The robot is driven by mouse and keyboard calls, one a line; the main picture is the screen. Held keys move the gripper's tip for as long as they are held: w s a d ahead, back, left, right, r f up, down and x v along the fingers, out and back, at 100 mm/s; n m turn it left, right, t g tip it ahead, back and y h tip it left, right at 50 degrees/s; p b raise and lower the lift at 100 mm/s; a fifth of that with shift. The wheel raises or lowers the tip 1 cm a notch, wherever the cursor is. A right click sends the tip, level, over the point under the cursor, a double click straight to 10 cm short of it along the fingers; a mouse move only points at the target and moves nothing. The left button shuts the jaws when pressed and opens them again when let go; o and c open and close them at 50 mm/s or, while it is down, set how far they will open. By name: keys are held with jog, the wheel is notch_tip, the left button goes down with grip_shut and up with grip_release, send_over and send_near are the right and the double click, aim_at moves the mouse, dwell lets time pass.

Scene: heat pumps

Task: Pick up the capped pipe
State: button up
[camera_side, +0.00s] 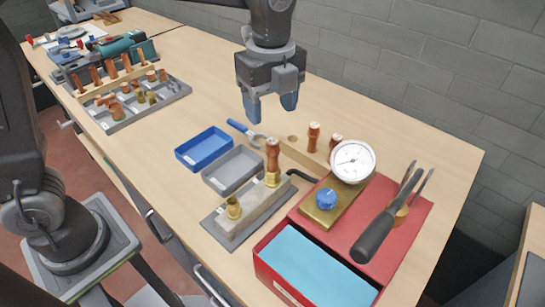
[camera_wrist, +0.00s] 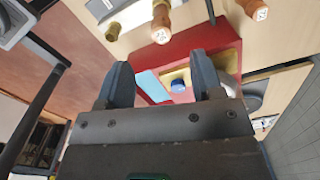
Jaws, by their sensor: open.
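A copper pipe with a pale cap-like top (camera_side: 273,152) stands upright in a brass fitting on a grey block fixture (camera_side: 245,211). Two similar copper pipes, one nearer (camera_side: 313,136) and one partly behind the gauge (camera_side: 335,141), stand in a wooden rack. In the wrist view, a copper pipe with a pale marked end (camera_wrist: 161,28) shows above the fingers, and another (camera_wrist: 255,9) is at the top right. My gripper (camera_side: 271,107) is open and empty, fingers pointing down, above the table behind the fixture. It is apart from all the pipes.
A red case (camera_side: 397,222) with a pressure gauge (camera_side: 352,161) and black-handled tool stands at right. Blue (camera_side: 204,148) and grey (camera_side: 232,169) trays and blue-handled pliers (camera_side: 241,130) lie nearby. A fittings tray (camera_side: 166,98) is at left. The table's back right is clear.

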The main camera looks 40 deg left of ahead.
aim_at(273, 140)
jog(key=f, duration=1)
jog(key=shift+d+f, duration=0.2)
jog(key=shift+f, duration=0.1)
jog(key=c, duration=1)
jog(key=shift+r, duration=0.1)
